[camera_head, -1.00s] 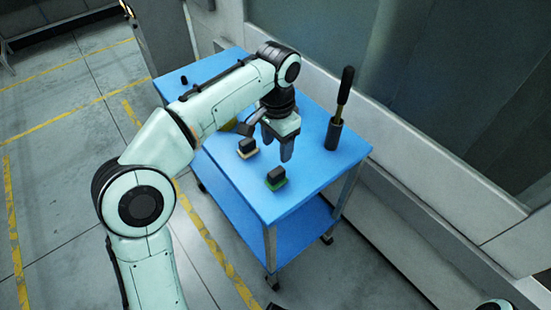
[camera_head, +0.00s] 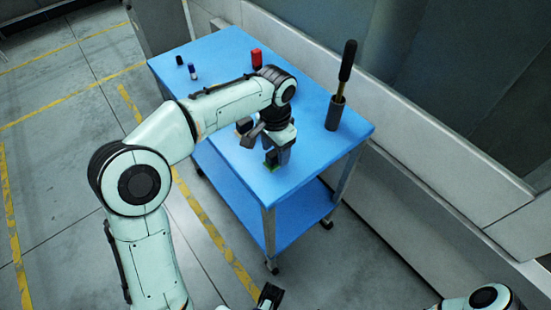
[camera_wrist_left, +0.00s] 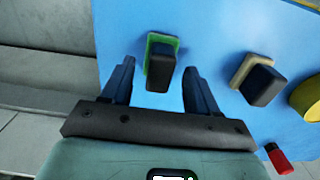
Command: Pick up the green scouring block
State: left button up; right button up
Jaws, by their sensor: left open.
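The green scouring block (camera_wrist_left: 152,48), a green pad with a black grip on top, lies on the blue cart top (camera_head: 220,60). In the left wrist view it sits between the two fingers of my left gripper (camera_wrist_left: 158,70), which is open. The fingers are on either side of it, with visible gaps. In the head view the block (camera_head: 271,163) is mostly hidden by my left gripper (camera_head: 276,152), which is right over it. A dark part at the bottom edge (camera_head: 268,296) may be my right gripper; its jaws cannot be made out.
A similar block with a cream pad (camera_wrist_left: 245,70) lies to the right in the left wrist view, near a yellow round thing (camera_wrist_left: 308,98). A holder (camera_head: 335,112) with a tall black-handled tool stands on the cart. Red (camera_head: 256,58) and blue-white (camera_head: 193,72) markers stand at the back.

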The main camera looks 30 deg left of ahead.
pick_arm(q)
jog(key=shift+f, duration=0.9)
jog(key=c, duration=1.1)
jog(key=shift+o, duration=0.2)
jog(key=shift+r, duration=0.2)
notch_tip(320, 180, up, 12)
jog(key=p, duration=0.3)
notch_tip(320, 180, up, 8)
jog(key=p, duration=0.3)
send_over(276, 151)
jog(key=shift+s+f, duration=0.1)
